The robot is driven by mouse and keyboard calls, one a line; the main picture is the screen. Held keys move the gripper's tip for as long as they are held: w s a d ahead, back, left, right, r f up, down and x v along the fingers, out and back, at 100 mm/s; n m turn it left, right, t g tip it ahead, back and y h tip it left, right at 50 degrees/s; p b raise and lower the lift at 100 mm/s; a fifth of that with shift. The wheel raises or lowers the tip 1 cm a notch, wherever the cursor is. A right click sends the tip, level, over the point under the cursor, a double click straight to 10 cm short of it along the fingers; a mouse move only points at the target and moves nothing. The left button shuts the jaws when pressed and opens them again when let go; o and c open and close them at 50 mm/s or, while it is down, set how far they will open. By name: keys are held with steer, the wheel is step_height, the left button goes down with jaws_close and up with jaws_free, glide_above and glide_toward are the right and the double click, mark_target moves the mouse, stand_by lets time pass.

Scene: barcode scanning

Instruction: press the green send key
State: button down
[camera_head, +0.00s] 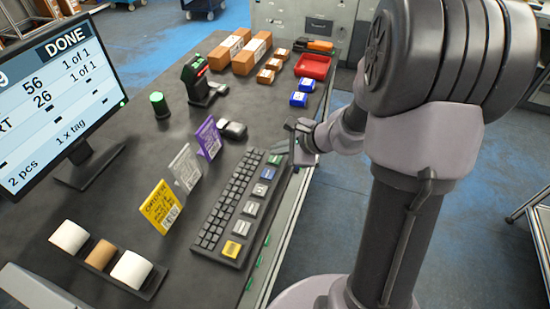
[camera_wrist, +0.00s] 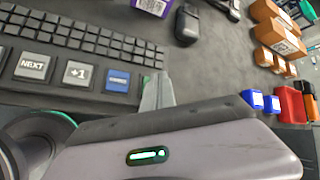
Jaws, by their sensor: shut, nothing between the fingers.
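The green key (camera_head: 274,160) is at the far end of the large key column on the dark keyboard (camera_head: 212,211). In the wrist view a finger mostly hides it. My gripper (camera_head: 291,128) is shut and empty, close beside the keyboard's far right end. In the wrist view its fingertips (camera_wrist: 158,92) are just right of the blue key (camera_wrist: 117,80); I cannot tell whether they touch the green key. The "+1" key (camera_wrist: 77,73) and "NEXT" key (camera_wrist: 33,66) show further left.
The monitor (camera_head: 65,98) reads "DONE". Yellow (camera_head: 160,206), clear (camera_head: 185,168) and purple (camera_head: 208,138) cards stand left of the keyboard. A dark mouse-like device (camera_wrist: 187,25), blue boxes (camera_head: 299,98) and a red tray (camera_head: 312,67) lie beyond. The table's right edge is close to my gripper.

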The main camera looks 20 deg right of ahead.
mark_target(278, 160)
steer(key=shift+f, duration=0.1)
steer(key=shift+f+b, duration=0.35)
steer(key=shift+b, duration=0.3)
steer(key=shift+f+b, duration=0.4)
steer(key=shift+b, duration=0.1)
stand_by(0.3)
steer(key=shift+r, duration=0.15)
steer(key=shift+r+p, duration=0.6)
steer(key=shift+r, duration=0.1)
step_height(278, 160, up, 5)
steer(key=p, duration=0.4)
steer(key=shift+r, duration=0.1)
stand_by(0.5)
